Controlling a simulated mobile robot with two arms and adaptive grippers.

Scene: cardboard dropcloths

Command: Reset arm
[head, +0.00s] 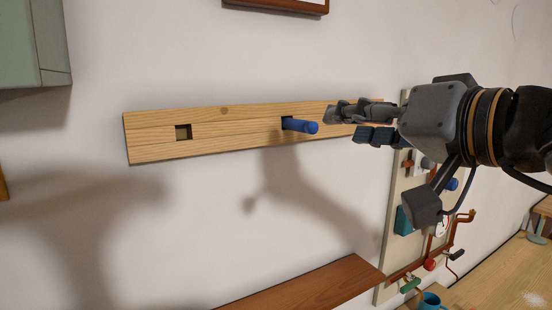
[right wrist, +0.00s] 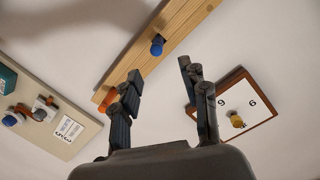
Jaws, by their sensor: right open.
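My right gripper (head: 345,124) comes in from the right in the head view. It is open and empty, with its fingertips a little to the right of a blue peg (head: 306,126). The peg sticks out of a square hole in a long wooden board (head: 240,119) on the wall. In the right wrist view, the open fingers (right wrist: 160,70) point towards the board (right wrist: 184,18), and the blue peg (right wrist: 157,46) lies beyond the gap between them, apart from both. My left gripper is not in view.
An empty square hole is left of the peg. A pale panel (head: 384,270) with valves and pipes stands behind my right arm. A brown shelf (head: 310,286) lies below, a blue mug (head: 430,301) at lower right, and a grey-green cabinet (head: 32,45) at upper left.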

